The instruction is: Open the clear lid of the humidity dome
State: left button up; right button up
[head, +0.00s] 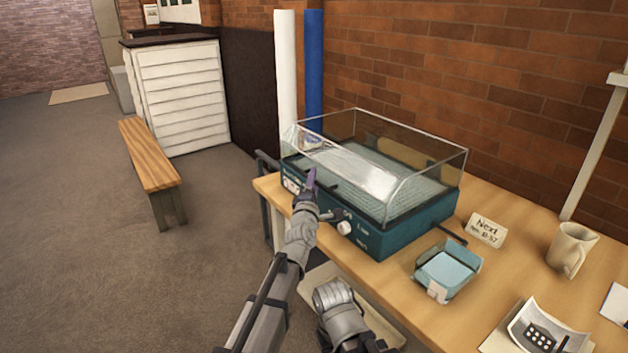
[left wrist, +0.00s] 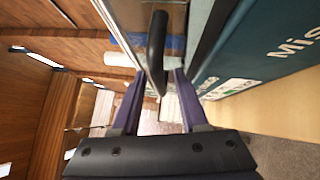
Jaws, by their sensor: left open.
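The humidity dome has a teal base (head: 400,232) with a clear lid (head: 400,165) lying closed over it on the wooden table. My left gripper (head: 316,186) is at the front edge of the lid, above the base's front panel. In the left wrist view my left gripper (left wrist: 160,76) has its two purple fingers apart, with the black lid handle (left wrist: 157,45) reaching into the gap between them. The fingers are not shut on it; whether either touches it I cannot tell. My right gripper is not seen.
On the table (head: 395,280), a blue-lined tray (head: 447,271), a small sign (head: 486,231) and a mug (head: 571,249) stand right of the dome. A white roll (head: 286,80) and a blue roll (head: 314,75) stand behind it by the brick wall. A bench (head: 150,155) is at left.

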pick_arm(q)
jog(key=shift+w, duration=0.1)
grip_shut()
dwell(0.3)
dwell(1.1)
